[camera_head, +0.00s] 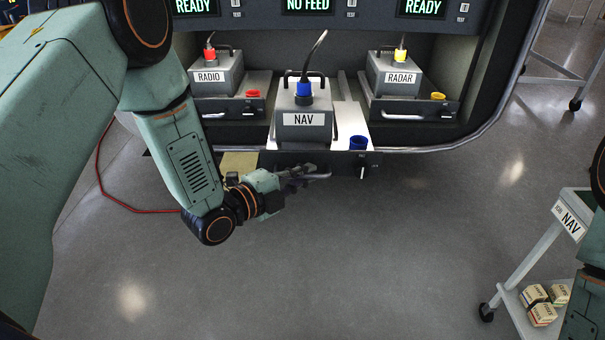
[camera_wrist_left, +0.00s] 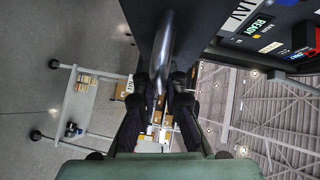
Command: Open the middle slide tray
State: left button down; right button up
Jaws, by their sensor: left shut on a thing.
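The middle slide tray (camera_head: 352,121) carries the grey NAV box (camera_head: 304,128) and stands out from the console, further forward than the trays on either side. A blue cap (camera_head: 358,143) sits at its right front. My left gripper (camera_head: 302,174) is at the tray's front, shut on the metal bar handle (camera_head: 322,176). In the left wrist view the handle (camera_wrist_left: 164,45) runs between the fingertips of the left gripper (camera_wrist_left: 162,84). My right gripper is out of view.
The RADIO box (camera_head: 215,76) and the RADAR box (camera_head: 396,77) sit on side trays. A NAV-labelled cart (camera_head: 541,262) with small boxes (camera_head: 538,308) stands at the right. A red cable (camera_head: 110,198) lies on the floor at the left. The floor before the tray is clear.

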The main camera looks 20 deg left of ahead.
pick_arm(q)
jog(key=shift+s+d+r, duration=0.1)
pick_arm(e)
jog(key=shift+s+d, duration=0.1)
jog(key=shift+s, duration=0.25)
pick_arm(q)
jog(key=c, duration=1.7)
grip_release()
jog(key=shift+w, duration=0.2)
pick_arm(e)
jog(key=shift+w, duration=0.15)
pick_arm(q)
jog(key=shift+s, duration=0.1)
jog(key=shift+s+a, duration=0.35)
jog(key=shift+s, duration=0.1)
jog(key=v, duration=1)
jog(key=shift+s, duration=0.35)
jog(key=shift+r, duration=0.1)
